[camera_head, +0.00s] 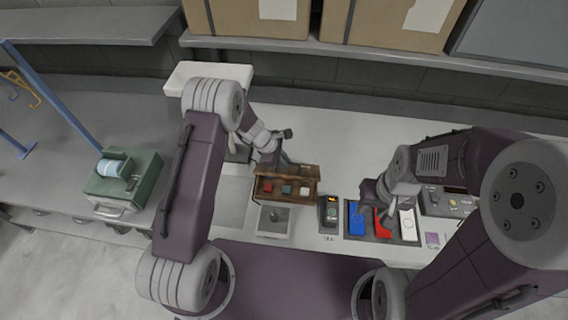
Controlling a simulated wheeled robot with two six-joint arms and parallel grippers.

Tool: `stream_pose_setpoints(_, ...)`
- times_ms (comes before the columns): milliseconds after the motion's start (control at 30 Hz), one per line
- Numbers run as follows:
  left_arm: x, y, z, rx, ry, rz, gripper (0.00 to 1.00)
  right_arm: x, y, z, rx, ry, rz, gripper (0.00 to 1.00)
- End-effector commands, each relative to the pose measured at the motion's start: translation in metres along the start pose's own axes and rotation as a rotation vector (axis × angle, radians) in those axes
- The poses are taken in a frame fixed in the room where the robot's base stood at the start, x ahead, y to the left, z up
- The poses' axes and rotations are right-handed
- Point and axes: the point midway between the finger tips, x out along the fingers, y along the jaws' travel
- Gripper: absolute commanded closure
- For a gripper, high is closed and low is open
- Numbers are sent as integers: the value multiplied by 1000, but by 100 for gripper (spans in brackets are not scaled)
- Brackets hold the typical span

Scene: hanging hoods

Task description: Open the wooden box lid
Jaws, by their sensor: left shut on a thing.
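The wooden box (262,196) stands on the counter near the middle of the camera_head view. Its lid (303,171) is raised at the back edge, and small red, teal and white items show inside. My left gripper (281,161) is at the back left of the box, shut on the lid; its fingertips are small and partly hidden by the wrist. My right gripper (371,212) is to the right of the box, over the coloured pads. Its fingers are too small and covered to tell whether they are open.
A grey-white unit (273,221) sits in front of the box. A dark handheld device (330,213), a blue pad (357,222), a red pad (382,224) and a white pad (408,224) lie to the right. A green device (123,180) stands far left. Cardboard boxes (246,18) fill the shelf above.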

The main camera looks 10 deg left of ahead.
Motion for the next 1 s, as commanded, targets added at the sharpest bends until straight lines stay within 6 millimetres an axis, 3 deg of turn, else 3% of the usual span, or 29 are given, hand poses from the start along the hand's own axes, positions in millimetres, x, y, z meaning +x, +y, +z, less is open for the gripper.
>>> stream_pose_setpoints(300,2,2,-2,-5,5,6,100,1,0,0,0,0,0,64)
stream_pose_setpoints(333,2,2,-2,-5,6,6,79,1,0,0,0,0,0,64)
stream_pose_setpoints(400,2,1,-2,-4,5,5,66,1,0,0,0,0,0,64)
stream_pose_setpoints(733,-3,1,-1,-2,2,3,66,1,0,0,0,0,0,64)
stream_pose_setpoints(1000,-58,4,-2,-2,3,3,66,5,0,1,0,0,0,64)
